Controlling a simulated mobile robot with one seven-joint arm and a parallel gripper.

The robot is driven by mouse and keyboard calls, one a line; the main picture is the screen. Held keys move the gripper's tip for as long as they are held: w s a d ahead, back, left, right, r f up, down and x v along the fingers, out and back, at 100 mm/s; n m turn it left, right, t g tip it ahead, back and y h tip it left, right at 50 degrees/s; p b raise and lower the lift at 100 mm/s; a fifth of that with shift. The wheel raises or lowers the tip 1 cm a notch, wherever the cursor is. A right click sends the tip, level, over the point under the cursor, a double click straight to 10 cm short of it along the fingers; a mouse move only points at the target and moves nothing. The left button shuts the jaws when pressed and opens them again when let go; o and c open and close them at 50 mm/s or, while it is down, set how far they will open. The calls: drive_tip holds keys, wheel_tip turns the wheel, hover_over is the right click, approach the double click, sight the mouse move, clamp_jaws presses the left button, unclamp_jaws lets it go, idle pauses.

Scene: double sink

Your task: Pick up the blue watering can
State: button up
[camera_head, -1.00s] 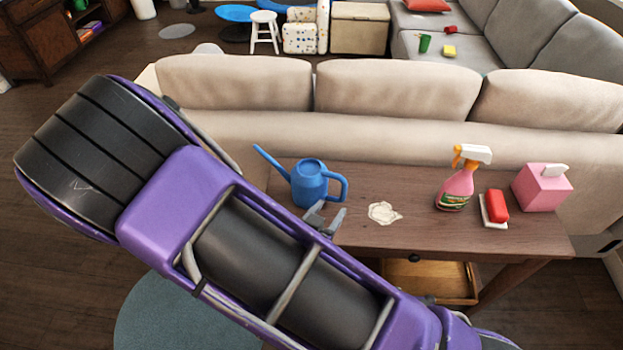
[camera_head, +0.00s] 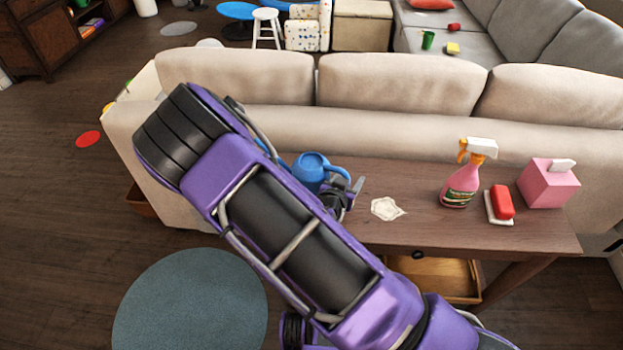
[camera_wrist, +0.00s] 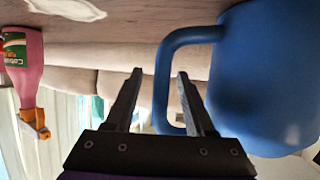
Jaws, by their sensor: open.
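The blue watering can (camera_head: 309,172) stands upright on the wooden table behind the sofa. My arm hides its lower part and most of its spout in the head view. In the wrist view the can's body (camera_wrist: 265,80) fills the right side, and its handle loop (camera_wrist: 163,85) reaches left toward the fingers. My gripper (camera_head: 355,187) is beside the can on its handle side. In the wrist view my gripper (camera_wrist: 160,75) is open, with the lower part of the handle showing between its two fingers. I cannot tell whether a finger touches it.
A pink spray bottle (camera_head: 461,185), a red sponge (camera_head: 502,202) on a white dish and a pink tissue box (camera_head: 548,185) stand on the right of the table (camera_head: 420,232). A crumpled pale patch (camera_head: 386,209) lies mid-table. The beige sofa back (camera_head: 400,120) rises behind.

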drive_tip(key=shift+w+f, duration=0.1)
drive_tip(key=shift+w, duration=0.15)
clamp_jaws()
idle(1.3)
